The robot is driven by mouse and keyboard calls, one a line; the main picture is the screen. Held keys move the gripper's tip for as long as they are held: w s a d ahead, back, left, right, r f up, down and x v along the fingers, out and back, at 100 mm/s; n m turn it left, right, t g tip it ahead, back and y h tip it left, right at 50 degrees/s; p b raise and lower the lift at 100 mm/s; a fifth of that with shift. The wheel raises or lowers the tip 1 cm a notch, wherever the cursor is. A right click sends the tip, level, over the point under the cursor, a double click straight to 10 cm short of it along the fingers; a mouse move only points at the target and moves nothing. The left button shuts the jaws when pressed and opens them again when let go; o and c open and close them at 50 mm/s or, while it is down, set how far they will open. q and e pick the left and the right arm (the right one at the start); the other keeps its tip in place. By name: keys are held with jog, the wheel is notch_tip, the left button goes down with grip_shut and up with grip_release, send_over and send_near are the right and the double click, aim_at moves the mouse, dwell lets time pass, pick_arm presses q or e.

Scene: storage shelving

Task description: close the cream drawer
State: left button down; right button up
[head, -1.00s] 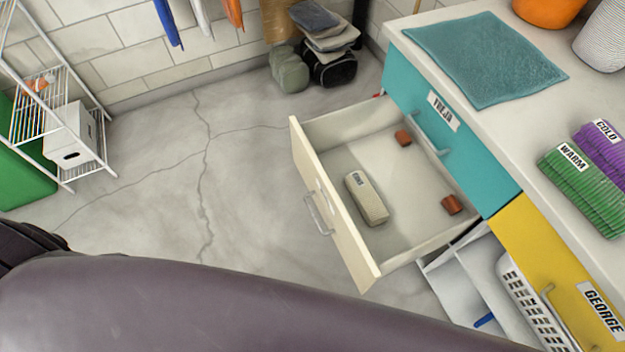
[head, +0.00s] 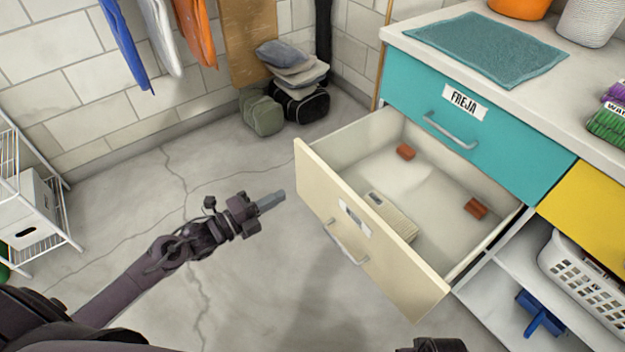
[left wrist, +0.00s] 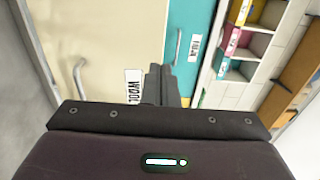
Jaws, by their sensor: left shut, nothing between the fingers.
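The cream drawer (head: 375,235) stands pulled out below the teal drawer in the head view. Its front carries a bar handle (head: 345,241) and a white label. Inside lie a ribbed cream block (head: 390,216) and two small red-brown pieces (head: 405,151). My left gripper (head: 272,201) is shut and empty, left of the drawer front and apart from it, pointing towards it. In the left wrist view the shut fingers (left wrist: 168,85) point at the cream front (left wrist: 110,35), beside its label (left wrist: 132,87).
The teal drawer (head: 500,135) labelled FREJA is shut. A yellow drawer (head: 590,210) and an open shelf with a white basket (head: 590,275) are at the right. Bags (head: 262,112) lie by the wall. A wire rack (head: 55,215) stands at left. The floor before the drawer is clear.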

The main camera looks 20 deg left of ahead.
aim_at(323, 172)
pick_arm(q)
jog(key=x, duration=1)
jog(key=shift+b, duration=0.35)
jog(key=shift+w+d, duration=0.3)
jog(key=shift+w, duration=0.15)
pick_arm(e)
jog(key=r, duration=0.3)
jog(key=shift+a, duration=0.25)
pick_arm(q)
jog(key=shift+w+f, duration=0.1)
pick_arm(e)
jog(key=shift+s+f, duration=0.1)
